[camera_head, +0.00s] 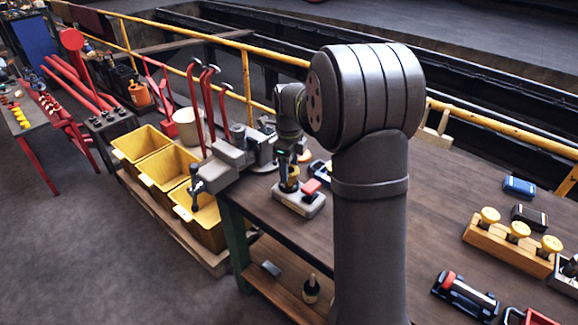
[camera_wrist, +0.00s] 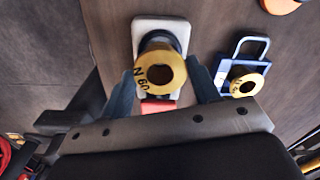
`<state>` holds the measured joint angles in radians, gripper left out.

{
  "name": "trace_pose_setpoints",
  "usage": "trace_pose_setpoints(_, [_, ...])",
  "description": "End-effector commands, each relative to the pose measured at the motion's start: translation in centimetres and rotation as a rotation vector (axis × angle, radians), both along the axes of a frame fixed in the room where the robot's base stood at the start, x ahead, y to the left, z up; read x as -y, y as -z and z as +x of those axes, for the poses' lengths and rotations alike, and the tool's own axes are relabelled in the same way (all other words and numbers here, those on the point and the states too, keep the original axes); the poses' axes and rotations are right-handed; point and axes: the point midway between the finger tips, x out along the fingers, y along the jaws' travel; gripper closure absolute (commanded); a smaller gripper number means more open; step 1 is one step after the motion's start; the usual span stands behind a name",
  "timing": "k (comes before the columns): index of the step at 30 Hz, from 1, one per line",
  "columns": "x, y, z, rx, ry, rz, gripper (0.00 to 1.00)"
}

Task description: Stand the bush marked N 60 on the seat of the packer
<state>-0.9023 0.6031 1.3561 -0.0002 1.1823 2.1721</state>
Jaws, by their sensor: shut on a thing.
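The brass bush marked N 60 (camera_wrist: 160,70) is between the two fingers of my gripper (camera_wrist: 163,92) in the wrist view, its open end facing the camera. My gripper is shut on it. Behind it is a device with a pale grey base, a dark round seat and a red block, apparently the packer (camera_wrist: 143,25). The bush lines up roughly over the dark seat and hides most of it; I cannot tell if they touch. In the head view the packer (camera_head: 300,206) stands near the bench's left end, with my gripper (camera_head: 289,172) above it and brass showing below.
Another brass bush (camera_wrist: 246,84) is on a blue frame (camera_wrist: 227,66) right of my gripper. A wooden rack of yellow-topped pieces (camera_head: 500,247) is at right.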

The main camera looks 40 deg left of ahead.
Motion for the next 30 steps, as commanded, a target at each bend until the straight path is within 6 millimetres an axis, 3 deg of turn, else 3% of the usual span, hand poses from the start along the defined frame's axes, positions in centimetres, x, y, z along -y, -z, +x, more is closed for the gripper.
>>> trace_pose_setpoints(30, [0.0,1.5,0.0,0.000,0.000,0.000,0.77])
